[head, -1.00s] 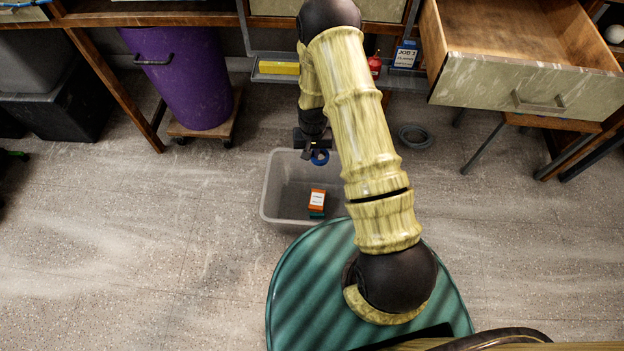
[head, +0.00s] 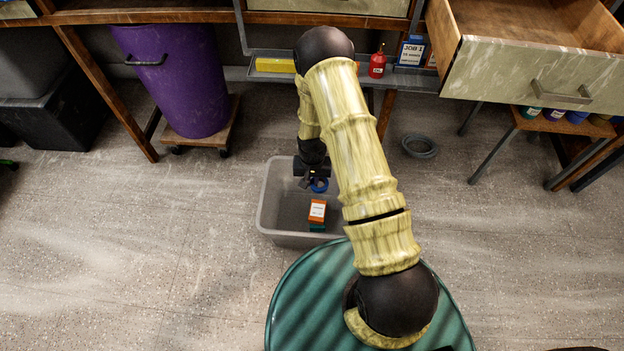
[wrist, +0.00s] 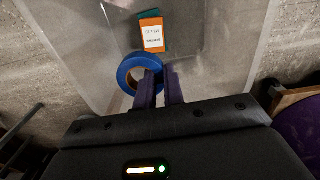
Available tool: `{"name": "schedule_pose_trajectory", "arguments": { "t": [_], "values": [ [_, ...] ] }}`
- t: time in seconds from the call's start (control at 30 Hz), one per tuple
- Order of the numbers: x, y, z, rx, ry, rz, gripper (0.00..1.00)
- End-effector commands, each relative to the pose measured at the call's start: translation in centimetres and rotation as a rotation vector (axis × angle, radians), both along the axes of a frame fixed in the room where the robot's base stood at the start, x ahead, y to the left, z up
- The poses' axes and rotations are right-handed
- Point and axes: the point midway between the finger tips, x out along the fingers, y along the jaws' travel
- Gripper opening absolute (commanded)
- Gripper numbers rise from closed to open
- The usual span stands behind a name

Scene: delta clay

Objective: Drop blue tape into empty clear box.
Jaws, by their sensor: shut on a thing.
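The blue tape (wrist: 127,69) is a blue ring held at one side between the purple fingers of my gripper (wrist: 160,85). In the head view my gripper (head: 312,178) hangs over the back part of the clear box, with the blue tape (head: 319,185) at its tips. The clear box (head: 270,205) is a translucent grey bin on the floor, and my arm hides part of its right side. The box is not empty: an orange and green small box with a white label (head: 317,212) lies in it, also in the wrist view (wrist: 152,34).
A purple bin (head: 180,80) stands on a wheeled wooden dolly at the left. An open drawer (head: 530,75) juts out at the upper right. A grey coil (head: 419,146) lies on the floor right of my arm. The floor left of the box is clear.

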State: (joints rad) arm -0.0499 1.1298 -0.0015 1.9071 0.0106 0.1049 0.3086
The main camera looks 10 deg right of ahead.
Motion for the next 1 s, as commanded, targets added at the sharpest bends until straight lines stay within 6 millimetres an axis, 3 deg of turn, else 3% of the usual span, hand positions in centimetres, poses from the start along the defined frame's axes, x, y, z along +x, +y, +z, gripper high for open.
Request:
{"name": "schedule_pose_trajectory", "arguments": {
  "t": [0.2,0.4,0.8,0.83,0.9,0.97,1.0],
  "values": [
    [0.0,0.0,-3.0,0.000,0.000,0.000,0.00],
    [0.0,0.0,-4.9,0.000,-0.001,0.000,0.00],
    [0.0,0.0,-5.2,0.000,0.000,0.000,0.00],
    [0.0,0.0,-5.2,0.000,0.000,0.000,0.12],
    [0.0,0.0,-5.2,0.000,0.000,0.000,0.26],
    [0.0,0.0,-5.2,0.000,0.000,0.000,0.35],
    [0.0,0.0,-5.2,0.000,0.000,0.000,0.35]
  ]
}}
